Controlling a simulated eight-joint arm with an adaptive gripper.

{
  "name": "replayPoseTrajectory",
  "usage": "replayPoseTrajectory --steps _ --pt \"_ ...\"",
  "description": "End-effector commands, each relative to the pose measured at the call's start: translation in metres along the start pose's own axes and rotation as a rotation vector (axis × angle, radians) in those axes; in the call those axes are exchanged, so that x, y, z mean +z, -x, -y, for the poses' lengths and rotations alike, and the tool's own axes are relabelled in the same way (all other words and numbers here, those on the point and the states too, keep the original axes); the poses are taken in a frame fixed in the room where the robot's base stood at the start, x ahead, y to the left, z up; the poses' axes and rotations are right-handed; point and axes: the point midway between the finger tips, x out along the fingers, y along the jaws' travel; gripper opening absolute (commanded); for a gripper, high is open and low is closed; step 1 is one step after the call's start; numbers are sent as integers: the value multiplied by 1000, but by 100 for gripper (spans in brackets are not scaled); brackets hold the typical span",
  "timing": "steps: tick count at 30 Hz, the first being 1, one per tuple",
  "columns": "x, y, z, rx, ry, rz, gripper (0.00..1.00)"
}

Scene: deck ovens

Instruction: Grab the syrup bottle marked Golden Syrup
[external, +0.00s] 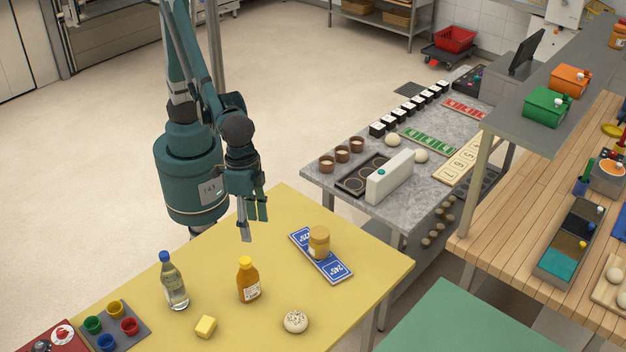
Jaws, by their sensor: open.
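An amber bottle with a yellow cap and a pale label (248,280) stands upright on the yellow table (370,262); its label text is too small to read. A clear bottle with a blue cap (173,281) stands upright to its left. A squat jar of tan contents with a yellowish lid (319,242) stands on a blue marked strip (335,269) to the right. My gripper (254,222) is open and empty, pointing down above the table's far edge, behind the amber bottle and apart from it.
A grey tray with coloured cups (113,325) is at the lower left. A grey counter (352,206) with a white box-like object (390,177) stands beyond the right side.

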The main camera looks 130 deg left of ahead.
Motion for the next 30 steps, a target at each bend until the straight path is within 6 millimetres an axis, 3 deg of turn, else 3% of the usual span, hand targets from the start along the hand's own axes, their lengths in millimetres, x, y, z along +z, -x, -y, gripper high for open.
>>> replayPoseTrajectory --steps 14,18,21,30 --pt "10 -38 -62 -79 97 64 52" --pt "13 -73 -59 -81 102 65 52" --pt "14 -88 -57 -81 101 65 52" --pt "15 -99 -56 -80 101 65 52"
